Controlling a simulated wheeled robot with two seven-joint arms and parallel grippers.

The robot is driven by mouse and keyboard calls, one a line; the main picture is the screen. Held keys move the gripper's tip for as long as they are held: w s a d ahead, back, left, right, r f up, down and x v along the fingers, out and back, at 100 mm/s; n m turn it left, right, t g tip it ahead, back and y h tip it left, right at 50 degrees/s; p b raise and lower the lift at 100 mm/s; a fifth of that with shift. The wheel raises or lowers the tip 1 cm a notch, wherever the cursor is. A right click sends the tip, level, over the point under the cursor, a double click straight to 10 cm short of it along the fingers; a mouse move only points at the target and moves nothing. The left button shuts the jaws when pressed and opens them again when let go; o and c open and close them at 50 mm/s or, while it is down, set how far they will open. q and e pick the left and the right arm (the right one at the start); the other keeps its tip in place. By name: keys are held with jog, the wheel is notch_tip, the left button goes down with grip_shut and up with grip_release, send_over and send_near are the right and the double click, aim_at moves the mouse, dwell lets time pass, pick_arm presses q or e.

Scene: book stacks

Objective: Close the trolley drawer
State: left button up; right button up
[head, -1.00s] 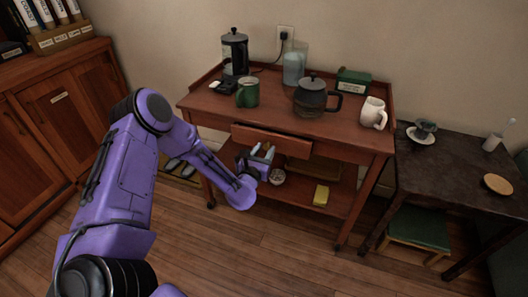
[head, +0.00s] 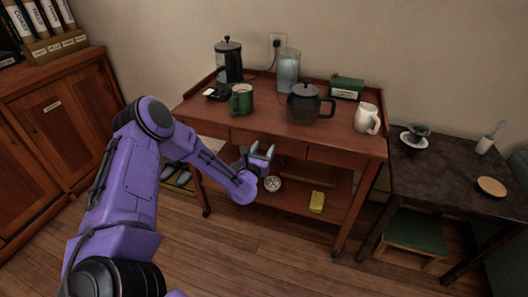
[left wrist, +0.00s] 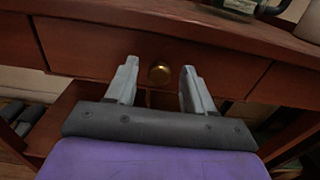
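The wooden trolley (head: 330,140) stands against the wall. Its drawer front (head: 290,145) looks level with the trolley's front edge; a small remaining gap would be hard to see. My left gripper (head: 262,151) is in front of the drawer and partly covers it. Whether the fingertips touch the drawer front is unclear. My right gripper is out of view.
On the trolley top stand a green mug (head: 241,99), a dark teapot (head: 305,103), a white mug (head: 367,118) and a French press (head: 229,60). The lower shelf holds a bowl (head: 272,183) and a yellow block (head: 317,202). A dark table (head: 455,178) stands at right.

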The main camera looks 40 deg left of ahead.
pick_arm(q)
jog(key=v, duration=1)
jog(key=shift+s, duration=0.3)
